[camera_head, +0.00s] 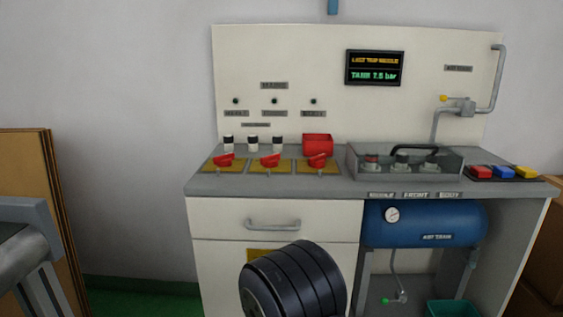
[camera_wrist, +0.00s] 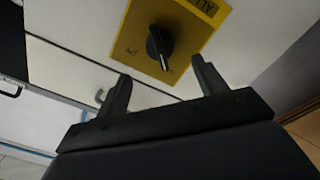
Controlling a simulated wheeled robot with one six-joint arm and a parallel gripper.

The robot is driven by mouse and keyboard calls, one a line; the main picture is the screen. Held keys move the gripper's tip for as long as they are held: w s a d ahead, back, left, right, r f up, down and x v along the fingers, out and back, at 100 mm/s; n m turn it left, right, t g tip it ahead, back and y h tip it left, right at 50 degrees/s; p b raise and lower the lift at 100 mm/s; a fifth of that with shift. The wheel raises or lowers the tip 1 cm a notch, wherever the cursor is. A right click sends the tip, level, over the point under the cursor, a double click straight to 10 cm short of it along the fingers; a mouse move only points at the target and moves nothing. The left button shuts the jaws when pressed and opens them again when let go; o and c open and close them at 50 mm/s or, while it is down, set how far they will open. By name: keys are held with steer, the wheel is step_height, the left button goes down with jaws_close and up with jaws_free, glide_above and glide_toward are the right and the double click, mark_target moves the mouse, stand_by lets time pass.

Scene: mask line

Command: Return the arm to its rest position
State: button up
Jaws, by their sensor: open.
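My gripper (camera_wrist: 160,85) shows in the wrist view with its two dark fingers spread apart and nothing between them. Beyond the fingertips is a yellow plate with a black rotary knob (camera_wrist: 158,46) on a pale cabinet front. The fingers appear apart from the knob. In the head view a dark, ribbed part of my arm (camera_head: 294,280) stands in front of the cabinet's lower door and covers most of a yellow plate (camera_head: 258,256) there. The gripper itself is hidden in the head view.
A grey-topped workbench (camera_head: 330,186) carries red valves (camera_head: 270,160), a clear-lidded box (camera_head: 403,162) and coloured buttons (camera_head: 504,172). Below are a drawer handle (camera_head: 273,224), a blue air tank (camera_head: 425,224) and a green bin (camera_head: 453,308). Brown panels (camera_head: 42,170) lean at left.

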steer(key=w+m+b, duration=0.7)
steer(key=w+m, duration=0.1)
steer(key=m, duration=0.5)
steer(key=shift+w+d+b, duration=0.15)
steer(key=shift+w+b, duration=0.2)
stand_by(0.4)
stand_by(0.5)
